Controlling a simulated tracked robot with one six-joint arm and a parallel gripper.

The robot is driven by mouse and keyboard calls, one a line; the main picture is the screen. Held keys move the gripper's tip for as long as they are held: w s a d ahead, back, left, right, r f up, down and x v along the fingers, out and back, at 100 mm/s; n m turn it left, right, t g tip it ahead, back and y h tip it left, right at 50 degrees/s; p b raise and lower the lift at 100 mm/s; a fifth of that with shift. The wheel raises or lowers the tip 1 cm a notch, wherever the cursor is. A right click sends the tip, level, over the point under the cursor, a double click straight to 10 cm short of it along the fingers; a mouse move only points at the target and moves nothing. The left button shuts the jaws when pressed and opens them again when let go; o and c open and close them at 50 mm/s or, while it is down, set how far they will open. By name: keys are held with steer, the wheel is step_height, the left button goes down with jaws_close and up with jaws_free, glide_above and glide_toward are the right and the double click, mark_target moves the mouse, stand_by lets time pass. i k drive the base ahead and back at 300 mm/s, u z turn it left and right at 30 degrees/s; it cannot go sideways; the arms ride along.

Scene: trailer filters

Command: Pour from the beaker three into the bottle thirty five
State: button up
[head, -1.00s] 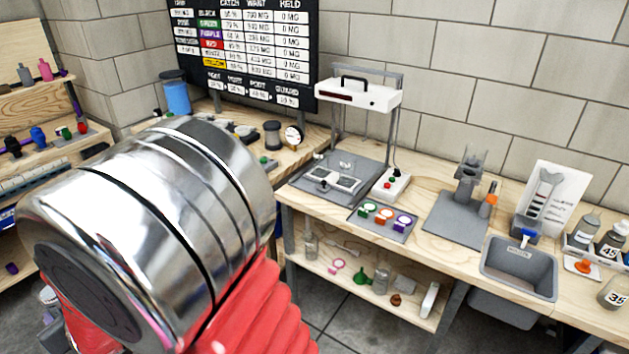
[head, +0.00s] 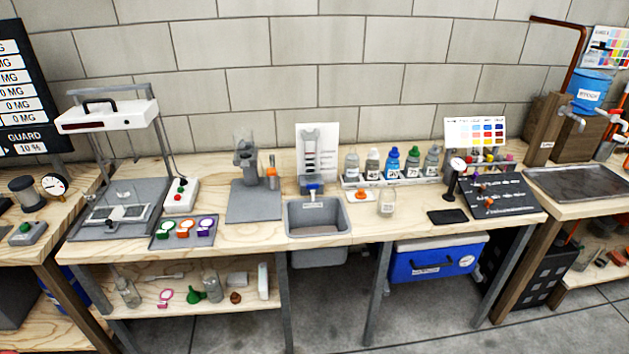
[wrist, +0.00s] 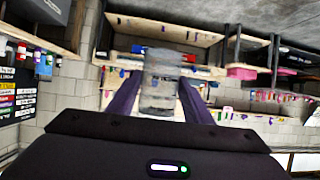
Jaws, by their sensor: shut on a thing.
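My gripper (wrist: 158,98) shows in the wrist view, its two dark fingers shut on a clear, see-through beaker (wrist: 163,72). The beaker's number and contents cannot be made out. The bottle thirty five (head: 387,203) is a small clear bottle with a pale label, standing upright on the wooden bench in the head view, right of the sink. Its number is too small to read now. An orange cap (head: 361,195) lies on a white pad to its left. My gripper and the beaker are out of the head view, so their distance from the bottle cannot be told.
A rack of several bottles (head: 392,180) stands behind bottle thirty five. The grey sink (head: 318,229) is to its left, a dark flat pad (head: 447,217) to its right. A dark sloped board (head: 497,197) and a balance (head: 118,210) stand farther out.

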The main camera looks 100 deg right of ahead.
mark_target(387, 195)
steer(key=k, duration=2.65)
